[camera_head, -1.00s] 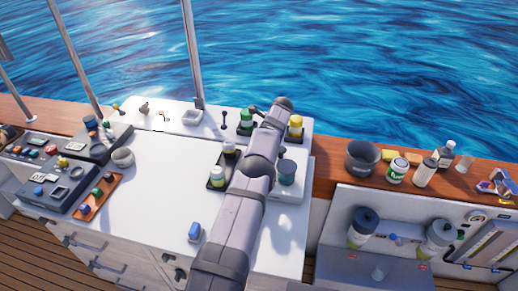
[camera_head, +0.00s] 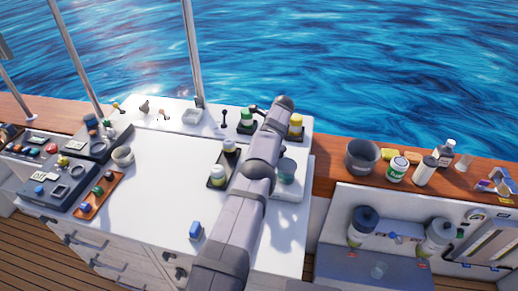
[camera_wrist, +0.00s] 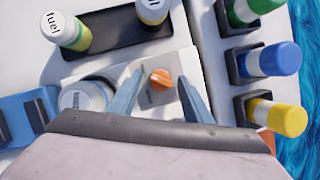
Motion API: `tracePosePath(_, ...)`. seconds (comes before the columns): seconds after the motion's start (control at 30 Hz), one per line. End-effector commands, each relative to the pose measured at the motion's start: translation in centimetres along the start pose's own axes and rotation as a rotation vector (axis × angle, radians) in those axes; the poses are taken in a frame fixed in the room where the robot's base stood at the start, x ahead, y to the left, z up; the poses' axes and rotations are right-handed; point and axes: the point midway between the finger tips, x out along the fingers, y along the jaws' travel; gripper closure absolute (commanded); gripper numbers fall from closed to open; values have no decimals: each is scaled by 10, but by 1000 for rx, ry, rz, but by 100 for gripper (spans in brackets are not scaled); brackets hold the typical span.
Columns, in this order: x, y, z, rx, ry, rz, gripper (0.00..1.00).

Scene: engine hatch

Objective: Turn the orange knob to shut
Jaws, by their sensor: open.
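The orange knob (camera_wrist: 161,79) shows in the wrist view on a light grey panel with small lettering beside it. My gripper (camera_wrist: 160,88) is open, with one blue-grey finger to the left of the knob and the other to its right. The fingers look apart from the knob. The knob's exact pointing direction is hard to tell. In the head view my arm covers the knob and my gripper.
A dark tray (camera_wrist: 117,38) holds bottles labelled fuel beside the panel. A white-labelled round container (camera_wrist: 84,97) stands close to the left finger. Green, blue and yellow bottles (camera_wrist: 267,60) sit in dark holders to the right. The white counter (camera_head: 160,185) is largely clear.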

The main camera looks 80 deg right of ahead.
Motion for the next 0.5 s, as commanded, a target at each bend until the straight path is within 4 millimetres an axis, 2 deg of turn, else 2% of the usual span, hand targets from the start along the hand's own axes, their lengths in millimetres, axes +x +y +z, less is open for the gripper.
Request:
tracePosePath(0.27,-12,-1,0,0,-1,-2,54)
tracePosePath(0.4,-24,0,-1,0,-1,-3,54)
tracePosePath(0.5,-40,-1,-1,0,-1,-5,54)
